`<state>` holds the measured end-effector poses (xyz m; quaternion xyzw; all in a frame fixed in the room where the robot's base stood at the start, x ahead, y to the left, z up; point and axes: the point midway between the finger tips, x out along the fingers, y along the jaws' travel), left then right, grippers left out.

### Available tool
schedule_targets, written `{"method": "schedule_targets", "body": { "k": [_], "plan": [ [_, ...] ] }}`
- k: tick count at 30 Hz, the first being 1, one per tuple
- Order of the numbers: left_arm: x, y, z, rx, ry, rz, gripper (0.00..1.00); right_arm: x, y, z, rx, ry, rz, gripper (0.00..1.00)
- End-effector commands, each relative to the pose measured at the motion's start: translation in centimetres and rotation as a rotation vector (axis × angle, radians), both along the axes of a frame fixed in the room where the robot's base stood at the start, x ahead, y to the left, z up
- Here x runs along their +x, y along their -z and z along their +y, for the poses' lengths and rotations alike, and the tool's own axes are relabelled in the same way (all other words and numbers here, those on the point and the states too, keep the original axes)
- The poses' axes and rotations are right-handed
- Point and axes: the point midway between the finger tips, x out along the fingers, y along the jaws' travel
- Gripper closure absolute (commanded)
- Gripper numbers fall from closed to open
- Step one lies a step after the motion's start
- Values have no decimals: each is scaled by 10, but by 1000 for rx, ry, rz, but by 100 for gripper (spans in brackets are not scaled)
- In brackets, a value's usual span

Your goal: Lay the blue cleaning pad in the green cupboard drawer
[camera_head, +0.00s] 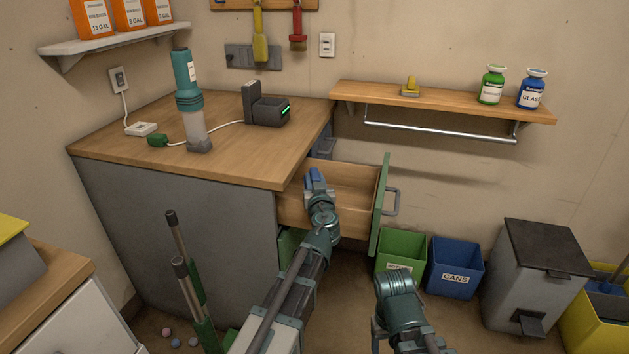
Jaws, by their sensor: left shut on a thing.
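The green cupboard drawer (381,207) stands pulled open beside the wooden-topped cabinet, its green front and grey handle facing right. Its pale wooden inside shows bare around my arm. My left gripper (315,181) reaches over the drawer's left part, near the counter corner. It is shut on the blue cleaning pad (315,174), of which only a small blue patch shows at the fingertips; the gripper and wrist hide the rest. I cannot tell whether the pad touches the drawer's bottom.
A teal flashlight-like tool (188,90) and a dark charger (266,108) stand on the counter (230,160). A shelf with a rail (440,133) hangs right of the drawer. A green bin (402,252), a blue bin (455,268) and a grey bin (538,275) stand below.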

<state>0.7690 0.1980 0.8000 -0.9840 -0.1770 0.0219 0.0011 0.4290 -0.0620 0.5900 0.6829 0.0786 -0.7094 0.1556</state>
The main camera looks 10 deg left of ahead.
Motion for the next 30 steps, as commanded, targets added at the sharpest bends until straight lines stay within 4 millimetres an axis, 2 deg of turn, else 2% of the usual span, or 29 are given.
{"method": "schedule_targets", "body": {
  "k": [3, 4, 9, 17, 23, 30],
  "plan": [
    [-3, 5, 1, -16, -5, 0, 100, 0, 3, 0, 0, 0, 0, 33],
    [-3, 5, 1, -17, -5, 1, 66, 0, 3, 0, 0, 0, 0, 33],
    [-4, 6, 1, -19, -7, 0, 38, 0, 4, 0, 0, 0, 0, 33],
    [-6, 6, 2, -20, -9, 0, 38, 0, 5, 0, 0, 0, 0, 33],
    [-6, -10, 2, -19, -9, 0, 38, 0, -11, 0, 2, 0, 1, 33],
    [-57, -10, -17, -15, -3, 1, 38, 0, -11, 0, 2, 1, 1, 33]
  ]
}}
